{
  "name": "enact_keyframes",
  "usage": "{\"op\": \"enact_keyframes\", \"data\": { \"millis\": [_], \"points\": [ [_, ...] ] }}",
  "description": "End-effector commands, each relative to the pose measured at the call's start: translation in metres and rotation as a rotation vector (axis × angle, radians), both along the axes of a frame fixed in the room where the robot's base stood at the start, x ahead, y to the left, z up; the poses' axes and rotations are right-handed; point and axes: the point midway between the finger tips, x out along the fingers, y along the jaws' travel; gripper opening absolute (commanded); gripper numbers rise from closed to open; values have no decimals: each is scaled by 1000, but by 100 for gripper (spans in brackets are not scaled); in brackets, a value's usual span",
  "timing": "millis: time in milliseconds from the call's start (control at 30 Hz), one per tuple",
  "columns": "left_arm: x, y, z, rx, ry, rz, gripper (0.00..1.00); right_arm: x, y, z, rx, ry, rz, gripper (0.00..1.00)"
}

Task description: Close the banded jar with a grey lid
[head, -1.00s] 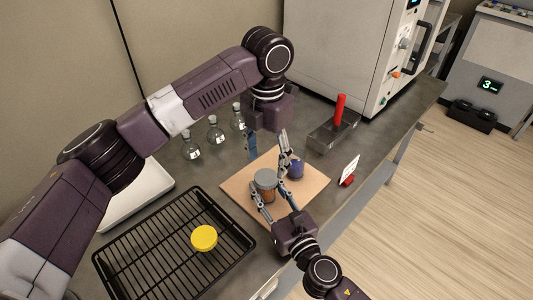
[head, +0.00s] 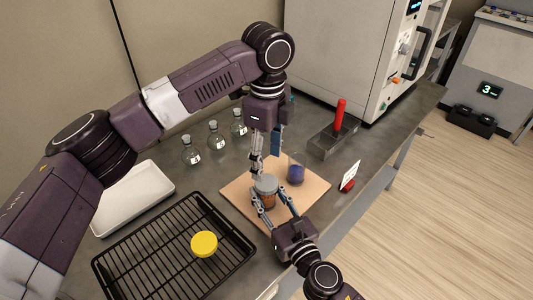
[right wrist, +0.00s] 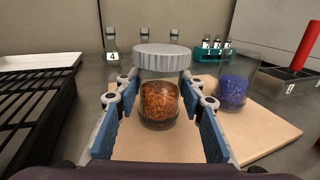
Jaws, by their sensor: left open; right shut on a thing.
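A clear jar with orange-brown contents (head: 268,201) stands on the tan board; it also shows in the right wrist view (right wrist: 159,103). A ribbed grey lid (right wrist: 162,57) sits on its mouth and shows in the head view (head: 266,183). I cannot make out a band on this jar. My right gripper (head: 272,197) is shut on the jar, one finger on each side. My left gripper (head: 265,160) is open, pointing down just above and behind the lid, holding nothing. A second clear jar with blue-purple contents (head: 296,173) stands open on the board, also in the right wrist view (right wrist: 235,85).
The tan board (head: 313,191) lies on a dark bench. A black wire rack (head: 150,253) holds a yellow lid (head: 204,244). A white tray (head: 133,198), several stoppered flasks (head: 191,153), a grey block with a red handle (head: 340,115) and a small sign (head: 350,170) surround it.

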Motion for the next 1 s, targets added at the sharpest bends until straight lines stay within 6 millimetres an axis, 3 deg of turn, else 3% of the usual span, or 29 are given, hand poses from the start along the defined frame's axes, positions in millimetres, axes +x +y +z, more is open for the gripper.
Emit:
{"op": "enact_keyframes", "data": {
  "millis": [600, 800, 1000],
  "points": [
    [0, 1, 11, -2, 0, 1072, 57, 0, 0, 0, 0, 0, 0, 0],
    [0, 1, 13, -1, 0, 1234, 57, 0, 0, 0, 0, 0, 0, 0],
    [-1, 1, 13, -1, 1, 1269, 57, 0, 0, 0, 0, 0, 0, 0]
  ]
}}
